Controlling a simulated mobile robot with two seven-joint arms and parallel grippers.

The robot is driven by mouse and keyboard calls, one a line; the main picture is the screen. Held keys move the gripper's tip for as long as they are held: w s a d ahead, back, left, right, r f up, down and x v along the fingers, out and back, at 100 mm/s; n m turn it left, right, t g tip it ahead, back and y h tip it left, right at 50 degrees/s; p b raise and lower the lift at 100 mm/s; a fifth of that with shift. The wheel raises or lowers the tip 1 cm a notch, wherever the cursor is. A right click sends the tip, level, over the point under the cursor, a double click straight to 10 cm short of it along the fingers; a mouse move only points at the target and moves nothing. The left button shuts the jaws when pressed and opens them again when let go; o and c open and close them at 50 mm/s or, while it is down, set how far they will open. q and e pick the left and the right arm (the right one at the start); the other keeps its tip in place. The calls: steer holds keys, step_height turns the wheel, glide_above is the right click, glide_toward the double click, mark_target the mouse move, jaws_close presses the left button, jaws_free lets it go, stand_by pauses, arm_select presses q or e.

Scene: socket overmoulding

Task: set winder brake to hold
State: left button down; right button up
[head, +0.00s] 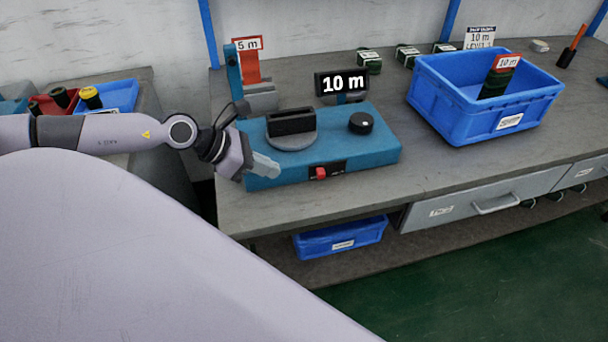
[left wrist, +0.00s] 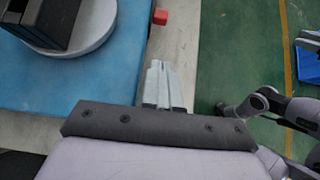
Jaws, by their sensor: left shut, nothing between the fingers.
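The winder is a blue box (head: 350,150) on the bench, with a black reel block (head: 291,122) on a grey disc and a black knob (head: 361,123) on top. A red switch (head: 320,173) sits on a dark label plate on its front face. My left gripper (head: 268,167) is shut and empty beside the winder's left front corner, left of the switch. In the left wrist view its closed fingers (left wrist: 159,75) point along the winder's front edge, with the red switch (left wrist: 161,17) beyond their tips and apart from them. The switch's exact setting is too small to read.
A black display (head: 341,84) reading "10 m" stands behind the winder. A blue crate (head: 486,105) stands to the right, and a red "5 m" holder (head: 249,67) behind left. Bench in front of the crate is clear. Part of my right arm (left wrist: 268,100) shows in the wrist view.

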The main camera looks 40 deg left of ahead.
mark_target(325, 168)
arm_select(q)
steer(key=x, duration=0.5)
steer(key=shift+d, duration=0.1)
steer(key=shift+w+d+p, duration=0.45)
steer(key=shift+w+d, duration=0.2)
steer(key=shift+w, duration=0.2)
steer(key=shift+w+d+f, duration=0.1)
steer(key=shift+w+d, duration=0.5)
steer(key=shift+w, duration=0.1)
steer(key=w+d, duration=0.3)
steer(key=shift+w+b, duration=0.25)
steer(key=shift+b, duration=0.1)
steer(key=shift+d, duration=0.1)
